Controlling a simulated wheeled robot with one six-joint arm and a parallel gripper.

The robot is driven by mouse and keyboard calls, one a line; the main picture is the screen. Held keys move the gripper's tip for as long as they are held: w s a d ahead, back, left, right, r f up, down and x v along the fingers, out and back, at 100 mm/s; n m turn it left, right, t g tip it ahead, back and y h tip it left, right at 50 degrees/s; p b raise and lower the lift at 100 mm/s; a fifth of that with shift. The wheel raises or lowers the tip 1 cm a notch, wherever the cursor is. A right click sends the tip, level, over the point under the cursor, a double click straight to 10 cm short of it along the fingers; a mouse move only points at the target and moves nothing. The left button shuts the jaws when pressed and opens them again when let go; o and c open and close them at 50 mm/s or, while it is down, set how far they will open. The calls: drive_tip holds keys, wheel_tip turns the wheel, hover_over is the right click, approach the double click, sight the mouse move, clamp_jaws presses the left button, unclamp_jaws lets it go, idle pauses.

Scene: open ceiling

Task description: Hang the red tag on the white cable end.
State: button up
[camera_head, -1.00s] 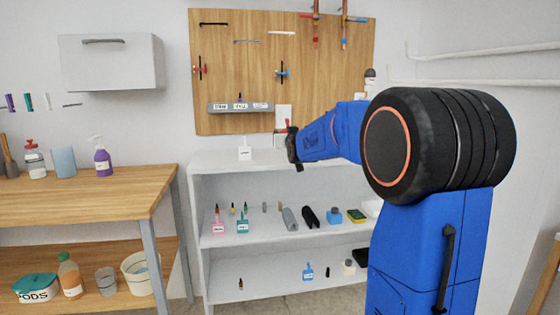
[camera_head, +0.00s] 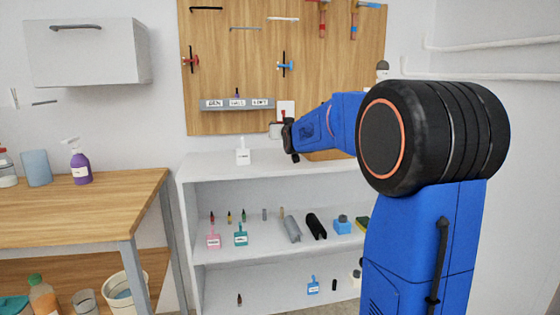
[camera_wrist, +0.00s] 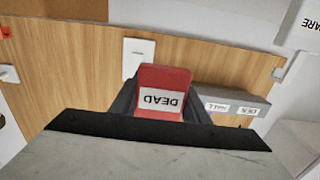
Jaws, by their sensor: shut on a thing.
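My gripper (camera_wrist: 160,108) is shut on the red tag (camera_wrist: 165,78), which bears a white label reading DEAD, upside down in the wrist view. A thin white piece, seemingly the white cable end (camera_head: 283,18), sticks out high on the board, above and apart from my gripper. I cannot make it out in the wrist view.
A black end (camera_head: 206,8) and a grey end (camera_head: 245,29) are left of the white one. Below is a labelled grey rack (camera_head: 237,104). Red and blue valves (camera_head: 286,66) and copper pipes (camera_head: 355,18) are on the board.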

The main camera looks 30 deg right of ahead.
drive_tip(key=shift+w+d+f, duration=0.1)
drive_tip(key=shift+w+f, duration=0.05)
drive_tip(key=shift+f, duration=2.35)
drive_tip(key=shift+w+f, duration=0.15)
drive_tip(key=shift+f, duration=2.3)
drive_tip(key=shift+f, duration=0.1)
drive_tip(key=o, duration=1)
drive_tip(key=v, duration=1.2)
